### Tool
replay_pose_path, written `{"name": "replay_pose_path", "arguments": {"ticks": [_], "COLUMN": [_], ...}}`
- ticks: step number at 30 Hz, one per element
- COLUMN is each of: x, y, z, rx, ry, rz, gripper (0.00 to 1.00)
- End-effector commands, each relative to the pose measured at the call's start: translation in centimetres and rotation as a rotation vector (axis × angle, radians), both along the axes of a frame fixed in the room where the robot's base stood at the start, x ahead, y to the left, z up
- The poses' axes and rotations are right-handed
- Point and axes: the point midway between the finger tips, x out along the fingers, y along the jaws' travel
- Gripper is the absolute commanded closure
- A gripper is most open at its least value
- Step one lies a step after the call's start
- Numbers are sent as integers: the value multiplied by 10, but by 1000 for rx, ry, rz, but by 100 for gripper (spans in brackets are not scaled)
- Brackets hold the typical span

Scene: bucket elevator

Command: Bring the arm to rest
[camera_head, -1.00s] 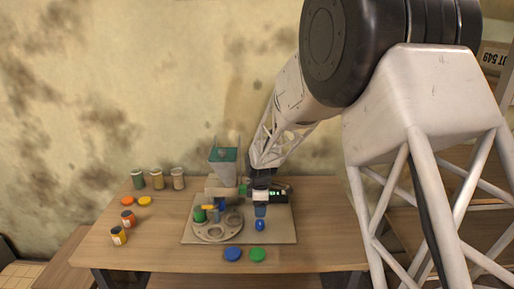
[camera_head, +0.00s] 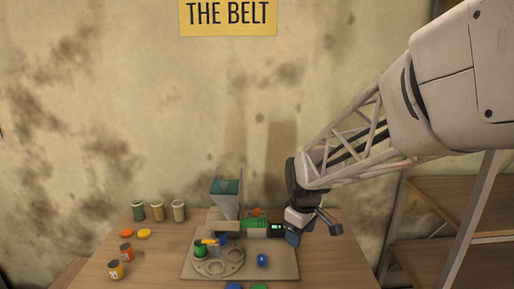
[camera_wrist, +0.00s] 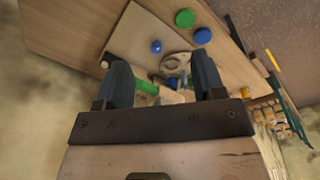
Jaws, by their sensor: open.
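My gripper (camera_head: 311,229) is raised over the right side of the work board (camera_head: 283,268). In the wrist view, its two dark blue fingers (camera_wrist: 163,78) stand apart with nothing held between them. The arm reaches in from the upper right. A machine with a green-topped hopper (camera_head: 226,200), a green cylinder (camera_head: 256,228) and a small lit display (camera_head: 277,227) stands at the back of the board, left of my gripper. A round plate with holes (camera_head: 219,267) lies at the front, with a green cup (camera_head: 200,249) on it.
A small blue object (camera_head: 262,260) lies on the board. Blue (camera_head: 233,287) and green (camera_head: 258,287) discs lie at the front edge. Several jars (camera_head: 158,210) and orange and yellow lids (camera_head: 144,234) are at the left. A shelf (camera_head: 462,185) stands at the right.

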Motion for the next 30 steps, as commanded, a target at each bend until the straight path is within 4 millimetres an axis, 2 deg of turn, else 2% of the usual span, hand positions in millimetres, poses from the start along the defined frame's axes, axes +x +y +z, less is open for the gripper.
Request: {"name": "replay_pose_path", "arguments": {"ticks": [6,15,24,30], "x": [-56,-134,-211,-246], "y": [-21,-44,-61,-67], "z": [28,51,57,55], "rx": [21,56,97,120], "ry": [-29,-64,-98,-114], "rz": [-185,-441,-693,-813], "gripper": [37,37,37,37]}}
